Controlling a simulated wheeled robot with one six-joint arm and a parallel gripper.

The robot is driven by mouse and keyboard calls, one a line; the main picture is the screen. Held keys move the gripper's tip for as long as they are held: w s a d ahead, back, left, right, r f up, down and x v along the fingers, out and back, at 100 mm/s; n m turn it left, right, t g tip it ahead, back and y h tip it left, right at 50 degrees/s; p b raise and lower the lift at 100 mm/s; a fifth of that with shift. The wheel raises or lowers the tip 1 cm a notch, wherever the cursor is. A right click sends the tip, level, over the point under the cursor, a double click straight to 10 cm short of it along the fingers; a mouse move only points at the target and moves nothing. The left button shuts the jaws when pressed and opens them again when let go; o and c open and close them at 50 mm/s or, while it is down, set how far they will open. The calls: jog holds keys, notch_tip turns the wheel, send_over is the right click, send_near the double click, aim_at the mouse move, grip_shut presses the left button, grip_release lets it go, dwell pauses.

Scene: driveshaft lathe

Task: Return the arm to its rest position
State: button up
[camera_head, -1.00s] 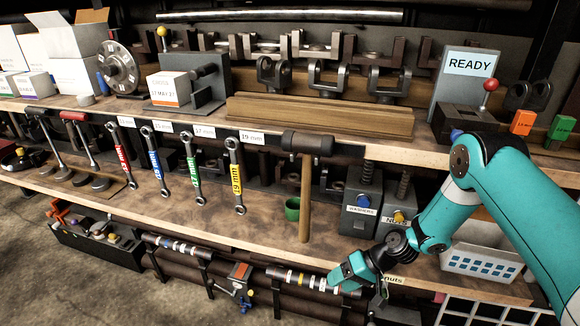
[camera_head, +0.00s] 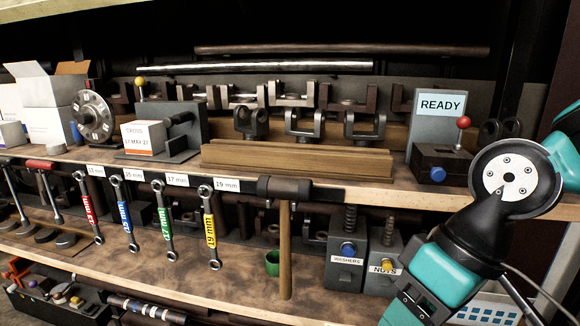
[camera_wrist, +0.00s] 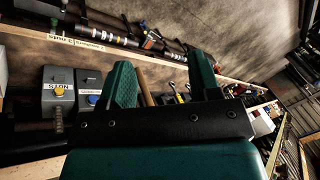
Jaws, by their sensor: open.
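My arm shows at the right of the head view, folded up in front of the shelf's right end. My gripper is out of the head view. In the wrist view my gripper (camera_wrist: 163,85) has its two teal fingers apart, with nothing held between them. Beyond the fingers are the shelf and the floor. The grey NUTS dispenser (camera_wrist: 60,92) is left of the fingers in that view, apart from them. In the head view the NUTS dispenser (camera_head: 385,268) stands just left of my arm, beside the WASHERS dispenser (camera_head: 346,262).
The READY sign (camera_head: 440,104) and a box with a red-knobbed lever (camera_head: 443,163) stand on the upper shelf close to my arm. A white basket (camera_head: 490,308) is partly hidden behind my arm. Wrenches (camera_head: 210,228) and a hammer (camera_head: 285,240) hang left of the dispensers.

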jog(key=s+d, duration=0.1)
jog(key=s, duration=0.3)
notch_tip(320, 180, up, 20)
jog(key=p, duration=1.9)
jog(key=shift+s+d, duration=0.15)
jog(key=shift+d, duration=0.2)
jog(key=shift+f, duration=0.1)
